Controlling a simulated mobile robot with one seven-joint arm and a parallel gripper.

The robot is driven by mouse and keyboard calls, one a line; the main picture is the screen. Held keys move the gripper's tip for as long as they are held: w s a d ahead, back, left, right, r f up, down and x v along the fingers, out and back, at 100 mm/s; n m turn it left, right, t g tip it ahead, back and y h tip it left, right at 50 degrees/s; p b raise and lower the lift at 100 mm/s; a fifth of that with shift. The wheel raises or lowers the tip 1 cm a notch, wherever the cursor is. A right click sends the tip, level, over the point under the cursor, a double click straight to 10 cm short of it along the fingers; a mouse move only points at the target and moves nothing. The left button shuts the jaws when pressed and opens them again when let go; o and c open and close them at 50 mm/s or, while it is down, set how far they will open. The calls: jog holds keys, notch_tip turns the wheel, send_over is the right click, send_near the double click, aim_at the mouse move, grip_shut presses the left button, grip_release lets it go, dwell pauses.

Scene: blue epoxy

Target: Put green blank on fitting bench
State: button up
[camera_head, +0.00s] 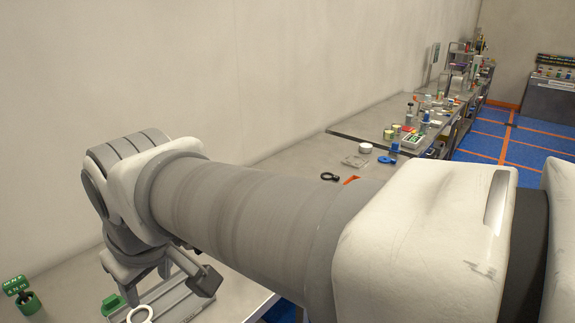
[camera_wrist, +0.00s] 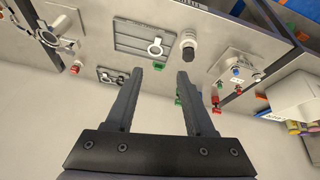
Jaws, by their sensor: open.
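My gripper (camera_wrist: 159,76) is open, its two dark fingers spread with nothing held between them. In the wrist view a small green piece (camera_wrist: 158,66) shows between the fingertips, beside a grey framed tray; I cannot tell its distance from the fingers. In the head view a green block (camera_head: 112,303) lies at the tray's left edge, below my wrist; it may be the green blank. The tray (camera_head: 180,303) sits on the near grey bench (camera_head: 240,292). Which bench is the fitting bench cannot be told. My arm hides much of the near bench.
A green labelled holder (camera_head: 27,302) stands at the near bench's left. A white ring (camera_head: 140,314) lies on the tray. Farther along the wall are a black ring (camera_head: 330,176), a white round tub (camera_head: 365,148) and benches crowded with small parts. Blue floor lies to the right.

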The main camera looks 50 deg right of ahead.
jog(key=s, duration=0.1)
jog(key=s+f+m, duration=0.1)
jog(key=s+m, duration=0.1)
jog(key=shift+s+f+t, duration=0.3)
jog(key=shift+f, duration=0.1)
jog(key=shift+d, duration=0.15)
